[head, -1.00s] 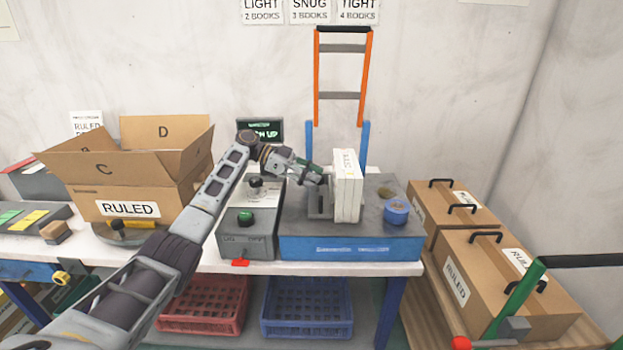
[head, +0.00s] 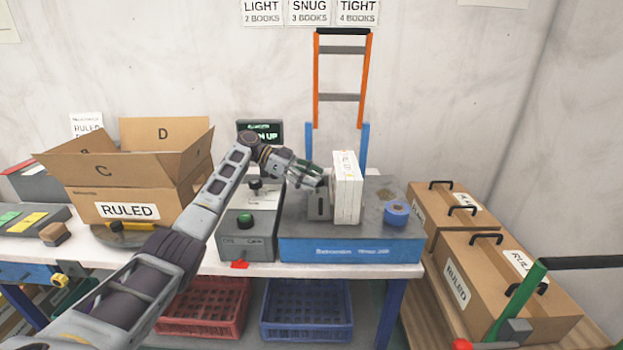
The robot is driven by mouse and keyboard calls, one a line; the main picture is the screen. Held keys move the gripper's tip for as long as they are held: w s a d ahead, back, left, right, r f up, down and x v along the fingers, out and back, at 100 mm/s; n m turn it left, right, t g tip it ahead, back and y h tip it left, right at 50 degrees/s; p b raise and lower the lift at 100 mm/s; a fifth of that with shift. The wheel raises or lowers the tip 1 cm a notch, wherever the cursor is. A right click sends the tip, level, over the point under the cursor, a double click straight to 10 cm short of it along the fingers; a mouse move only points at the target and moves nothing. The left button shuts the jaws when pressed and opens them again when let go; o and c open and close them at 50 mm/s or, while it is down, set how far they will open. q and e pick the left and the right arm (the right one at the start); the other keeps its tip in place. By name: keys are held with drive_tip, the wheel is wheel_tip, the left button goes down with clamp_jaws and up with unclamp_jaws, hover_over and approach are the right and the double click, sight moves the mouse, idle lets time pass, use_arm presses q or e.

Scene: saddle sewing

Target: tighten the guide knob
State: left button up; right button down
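My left gripper (head: 318,178) reaches in from the left over the blue and grey machine (head: 350,250). Its fingertips are just left of an upright white block of books (head: 346,190), above a grey upright guide plate (head: 319,206). The fingers are small and partly overlap the guide, so I cannot tell whether they are open or shut, or touching anything. No guide knob shows clearly near the fingertips; it may be hidden by the gripper. My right gripper is out of view.
A control box (head: 247,242) with a green button (head: 245,221) and a black knob (head: 255,184) stands under my forearm. A blue roll (head: 396,212) sits on the machine's right. An open carton (head: 130,207) stands left. An orange ladder-like frame (head: 341,97) rises behind.

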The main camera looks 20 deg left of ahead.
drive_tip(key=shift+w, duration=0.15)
use_arm(q)
drive_tip(key=shift+a, duration=0.15)
drive_tip(key=shift+v, duration=3.65)
wheel_tip(320, 180, up, 10)
drive_tip(key=p, duration=1)
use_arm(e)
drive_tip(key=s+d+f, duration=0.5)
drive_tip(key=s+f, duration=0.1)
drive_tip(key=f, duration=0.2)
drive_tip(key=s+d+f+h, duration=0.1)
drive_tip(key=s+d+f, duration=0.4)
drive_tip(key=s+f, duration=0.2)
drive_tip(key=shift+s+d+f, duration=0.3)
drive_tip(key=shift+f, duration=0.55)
